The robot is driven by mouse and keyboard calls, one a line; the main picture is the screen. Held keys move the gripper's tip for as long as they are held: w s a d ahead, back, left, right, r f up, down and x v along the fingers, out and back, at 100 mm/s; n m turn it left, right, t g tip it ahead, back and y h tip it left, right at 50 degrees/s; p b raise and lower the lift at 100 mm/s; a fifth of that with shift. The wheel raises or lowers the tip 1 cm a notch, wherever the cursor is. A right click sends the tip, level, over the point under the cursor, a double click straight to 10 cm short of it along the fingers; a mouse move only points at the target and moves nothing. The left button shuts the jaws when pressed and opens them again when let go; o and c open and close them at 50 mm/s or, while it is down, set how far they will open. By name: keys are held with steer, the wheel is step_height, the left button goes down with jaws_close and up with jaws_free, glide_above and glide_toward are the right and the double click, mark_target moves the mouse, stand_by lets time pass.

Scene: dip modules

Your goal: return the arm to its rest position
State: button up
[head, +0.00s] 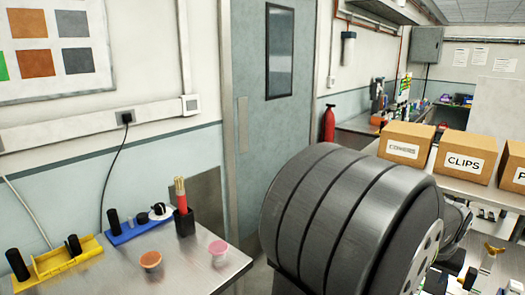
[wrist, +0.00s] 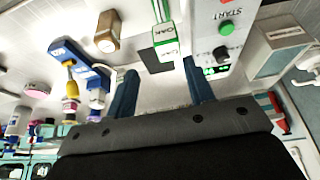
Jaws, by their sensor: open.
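My gripper (wrist: 160,68) shows in the wrist view with its two dark blue fingers wide apart. It is open, and nothing is held between the fingers. A white and green piece lettered OAK (wrist: 165,42) appears beyond the fingertips, apart from them as far as I can see. In the head view my own large dark grey arm link fills the middle right and hides much of the work area. I cannot make out my gripper in the head view.
The wrist view shows a control panel (wrist: 228,30) with a green button, a blue holder (wrist: 75,58) and a brown bottle (wrist: 108,32). The head view shows a yellow rack (head: 62,260), a blue rack (head: 135,230), small cups, and cardboard boxes including CLIPS (head: 464,158).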

steer(key=s+d+r, duration=0.2)
steer(key=s+r, duration=0.4)
steer(key=s, duration=0.4)
steer(key=w+a+f, duration=0.1)
steer(key=w+f, duration=0.5)
steer(key=f, duration=0.1)
steer(key=shift+w+a+f, duration=0.3)
steer(key=shift+f, duration=0.05)
steer(key=shift+r, duration=0.1)
steer(key=s+d+r, duration=0.1)
steer(key=s+r, duration=0.5)
steer(key=r, duration=0.1)
steer(key=w+f, duration=0.3)
steer(key=w, duration=0.3)
steer(key=shift+a+f, duration=0.25)
steer(key=shift+a, duration=0.2)
